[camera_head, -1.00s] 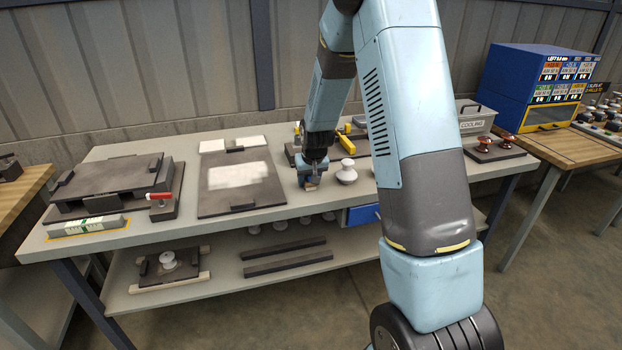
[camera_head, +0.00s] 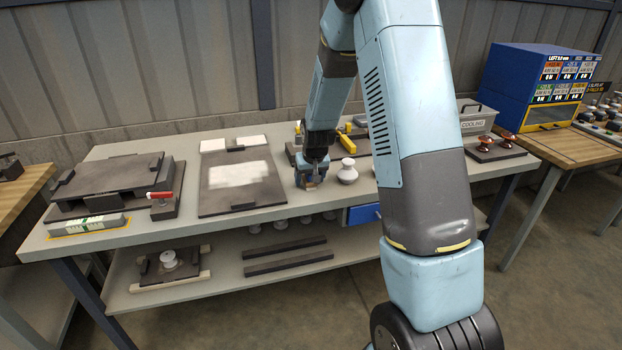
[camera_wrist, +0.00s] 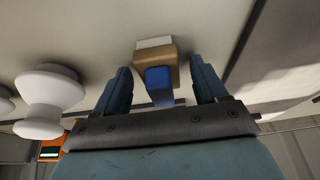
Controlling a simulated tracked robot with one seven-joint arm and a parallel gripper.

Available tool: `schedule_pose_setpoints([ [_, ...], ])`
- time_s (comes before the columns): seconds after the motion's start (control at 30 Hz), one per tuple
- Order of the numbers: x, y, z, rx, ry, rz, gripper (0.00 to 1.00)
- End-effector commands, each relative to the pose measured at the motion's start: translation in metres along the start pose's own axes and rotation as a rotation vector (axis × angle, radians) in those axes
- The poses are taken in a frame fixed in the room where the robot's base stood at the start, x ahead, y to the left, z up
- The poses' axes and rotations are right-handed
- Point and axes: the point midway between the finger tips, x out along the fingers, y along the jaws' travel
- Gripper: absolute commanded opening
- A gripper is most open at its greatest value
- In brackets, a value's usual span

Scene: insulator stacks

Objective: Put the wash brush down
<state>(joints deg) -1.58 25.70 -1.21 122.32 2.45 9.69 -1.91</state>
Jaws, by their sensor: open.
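The wash brush (camera_wrist: 158,62) shows in the wrist view with a wooden block, a pale end and a blue handle. It stands on the grey bench top (camera_head: 265,222) between the two blue fingers of my gripper (camera_wrist: 162,85). The fingers are apart, with a visible gap on each side of the brush. In the head view my gripper (camera_head: 311,175) is low over the bench, and the brush is mostly hidden by it.
A white insulator (camera_head: 347,172) stands just right of my gripper; it also shows in the wrist view (camera_wrist: 46,100). A dark board with a white patch (camera_head: 240,177) lies to the left. Yellow-handled tools (camera_head: 345,141) lie behind. The bench's front edge is close.

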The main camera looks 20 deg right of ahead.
Motion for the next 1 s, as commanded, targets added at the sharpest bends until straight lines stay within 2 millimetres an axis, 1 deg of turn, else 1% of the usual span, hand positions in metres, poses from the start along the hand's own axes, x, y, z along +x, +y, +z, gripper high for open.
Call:
schedule_pose_setpoints([
  [0.17, -0.021, 0.000, -0.001, 0.000, 0.004, 0.000, 0.72],
  [0.6, -0.089, 0.000, -0.001, -0.001, 0.005, -0.001, 0.72],
  [0.8, -0.110, 0.000, -0.001, 0.000, 0.003, -0.001, 0.72],
  [1.0, -0.122, 0.000, 0.001, 0.000, 0.004, -0.001, 0.72],
])
